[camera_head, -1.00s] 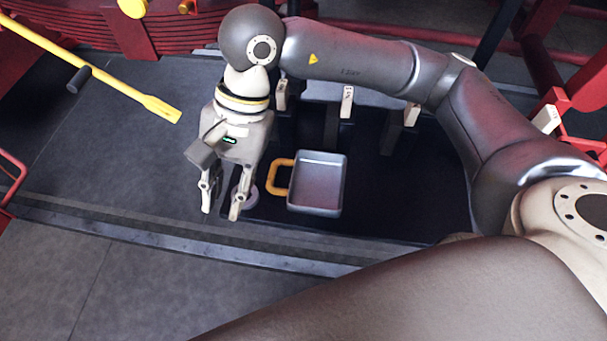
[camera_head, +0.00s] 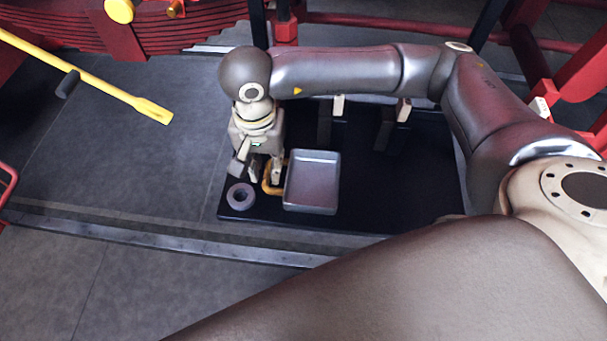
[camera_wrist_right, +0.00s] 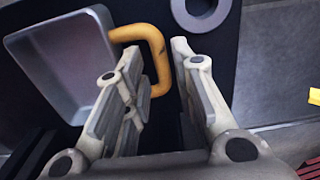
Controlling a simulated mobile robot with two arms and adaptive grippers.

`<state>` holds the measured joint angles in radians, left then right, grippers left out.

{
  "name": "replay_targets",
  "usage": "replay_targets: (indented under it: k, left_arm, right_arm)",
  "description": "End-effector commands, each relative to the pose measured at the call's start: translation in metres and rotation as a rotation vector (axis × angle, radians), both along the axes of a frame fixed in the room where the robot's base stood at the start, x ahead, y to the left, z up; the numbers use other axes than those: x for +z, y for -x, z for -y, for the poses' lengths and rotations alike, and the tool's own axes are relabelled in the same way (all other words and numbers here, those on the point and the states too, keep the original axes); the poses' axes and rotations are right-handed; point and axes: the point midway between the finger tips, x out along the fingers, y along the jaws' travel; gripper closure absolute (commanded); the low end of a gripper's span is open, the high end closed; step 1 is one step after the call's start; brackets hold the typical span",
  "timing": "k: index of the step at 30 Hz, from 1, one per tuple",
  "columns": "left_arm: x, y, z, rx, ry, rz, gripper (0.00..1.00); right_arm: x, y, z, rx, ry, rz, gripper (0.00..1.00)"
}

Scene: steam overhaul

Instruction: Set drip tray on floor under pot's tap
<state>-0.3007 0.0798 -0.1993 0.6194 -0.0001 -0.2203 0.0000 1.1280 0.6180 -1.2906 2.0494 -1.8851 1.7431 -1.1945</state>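The drip tray (camera_head: 312,181) is a shallow grey rectangular pan with an orange handle (camera_head: 267,184) on its left side. It lies on a black mat (camera_head: 390,205). My right gripper (camera_head: 261,177) is at the handle, pointing down. In the right wrist view, its fingers (camera_wrist_right: 157,52) are apart, with the outer bar of the handle (camera_wrist_right: 157,72) showing between them. One finger overlaps the handle loop; contact is not clear. The tray (camera_wrist_right: 62,62) is at upper left there. My left gripper is out of view. I cannot clearly make out the pot or its tap.
A grey ring (camera_head: 240,196) lies on the mat left of the handle. A yellow bar (camera_head: 95,82) reaches in from the left. Red machinery with a small brass fitting (camera_head: 175,8) stands at the back. The grey floor (camera_head: 140,165) left of the mat is clear.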

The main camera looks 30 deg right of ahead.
Motion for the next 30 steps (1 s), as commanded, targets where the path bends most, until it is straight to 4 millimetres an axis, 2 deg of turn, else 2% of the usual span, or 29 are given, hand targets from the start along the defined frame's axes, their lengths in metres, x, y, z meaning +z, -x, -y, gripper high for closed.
replay_targets:
  k: [1, 6, 14, 20, 30]
  left_arm:
    - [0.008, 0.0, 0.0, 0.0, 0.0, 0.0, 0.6]
    - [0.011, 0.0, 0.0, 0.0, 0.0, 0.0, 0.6]
    - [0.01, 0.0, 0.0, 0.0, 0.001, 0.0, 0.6]
    - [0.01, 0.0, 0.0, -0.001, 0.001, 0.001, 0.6]
    - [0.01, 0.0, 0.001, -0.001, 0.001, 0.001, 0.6]
  right_arm:
    - [-0.004, 0.0, 0.001, -0.001, 0.002, -0.005, 0.75]
    - [-0.024, -0.001, 0.0, -0.001, -0.001, -0.001, 0.75]
    - [-0.028, -0.001, 0.0, 0.0, -0.001, 0.001, 0.75]
    - [-0.027, -0.001, 0.0, 0.0, -0.001, 0.001, 1.0]
    - [-0.027, -0.001, 0.0, 0.0, -0.001, 0.002, 1.0]
